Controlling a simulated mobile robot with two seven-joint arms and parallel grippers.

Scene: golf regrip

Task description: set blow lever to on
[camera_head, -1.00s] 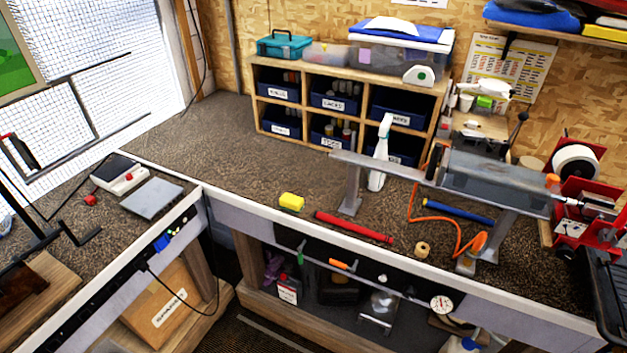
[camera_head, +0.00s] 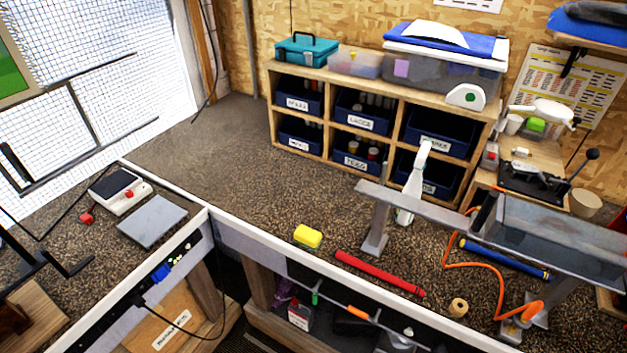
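No lever marked as the blow lever can be made out. An orange handle-like part (camera_head: 358,312) and a small green part (camera_head: 315,298) sit on a dark rail below the front edge of the bench. I cannot tell whether either is the blow lever, or its setting. An orange hose (camera_head: 478,265) runs over the bench top under the metal stand to an orange part (camera_head: 529,311) at the stand's right foot. Neither of my grippers is in view.
The bench (camera_head: 215,150) holds a yellow sponge (camera_head: 308,236), red grip (camera_head: 379,273), blue grip (camera_head: 505,259), tape roll (camera_head: 458,307) and spray bottle (camera_head: 412,190). A metal stand (camera_head: 440,208) stands at right. A cubby shelf (camera_head: 270,95) stands behind. The back-left bench top is clear.

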